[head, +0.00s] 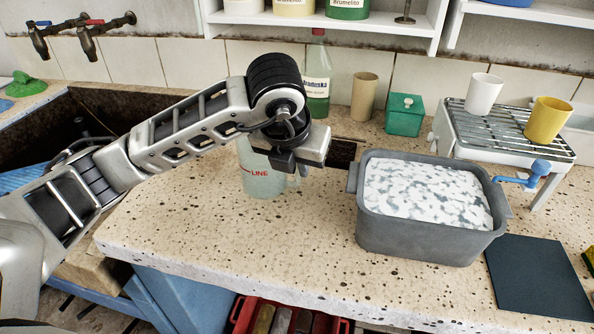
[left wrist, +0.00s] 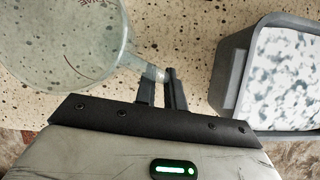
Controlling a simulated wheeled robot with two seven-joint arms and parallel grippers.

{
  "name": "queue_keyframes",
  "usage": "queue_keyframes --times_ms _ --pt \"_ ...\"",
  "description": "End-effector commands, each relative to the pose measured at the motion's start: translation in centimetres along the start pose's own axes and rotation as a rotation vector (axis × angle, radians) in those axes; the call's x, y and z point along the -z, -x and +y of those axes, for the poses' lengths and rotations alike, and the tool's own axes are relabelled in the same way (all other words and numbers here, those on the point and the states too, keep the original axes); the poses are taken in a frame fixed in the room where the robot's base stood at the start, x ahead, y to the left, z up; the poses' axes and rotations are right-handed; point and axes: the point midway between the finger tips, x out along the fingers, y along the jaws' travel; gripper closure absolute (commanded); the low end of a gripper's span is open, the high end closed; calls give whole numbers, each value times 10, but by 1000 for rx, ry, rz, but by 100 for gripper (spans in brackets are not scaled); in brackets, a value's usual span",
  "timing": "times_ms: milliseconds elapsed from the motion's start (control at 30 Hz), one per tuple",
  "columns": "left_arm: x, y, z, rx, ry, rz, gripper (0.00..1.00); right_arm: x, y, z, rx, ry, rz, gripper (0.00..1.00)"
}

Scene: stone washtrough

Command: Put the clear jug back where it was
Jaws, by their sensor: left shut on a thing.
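The clear jug (head: 262,182) is upright over the speckled stone counter (head: 210,215), left of the grey tub. It has a red line mark with lettering. My left gripper (head: 293,168) is at its right side, and my arm hides its upper part. In the left wrist view, the jug (left wrist: 65,45) is at upper left and its handle reaches between the fingers of my left gripper (left wrist: 163,88), which is shut on it. I cannot tell whether the jug's base touches the counter. My right gripper is not in view.
The grey tub (head: 410,236) of foamy water stands close to the right. Behind are a green-liquid bottle (head: 317,90), a beige cup (head: 363,97), a green box (head: 404,118) and a stove (head: 500,135) with two cups. The counter's front left is clear.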

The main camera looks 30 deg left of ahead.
Motion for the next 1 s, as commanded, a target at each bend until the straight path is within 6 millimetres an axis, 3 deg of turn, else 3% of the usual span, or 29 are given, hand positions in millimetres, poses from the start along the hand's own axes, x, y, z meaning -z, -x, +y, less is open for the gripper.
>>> queue_keyframes --times_ms 133,433,500,533,867,1000 --pt "7 -14 0 1 0 -1 100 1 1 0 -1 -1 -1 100" --pt "8 -16 -1 1 1 -2 100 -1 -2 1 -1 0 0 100" --pt "8 -16 -1 1 1 -1 75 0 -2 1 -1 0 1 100" --pt "8 -16 -1 1 1 -1 67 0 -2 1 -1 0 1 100" --pt "7 -13 -1 2 0 -2 67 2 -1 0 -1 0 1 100" --pt "6 2 -2 4 0 -4 67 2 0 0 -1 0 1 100"
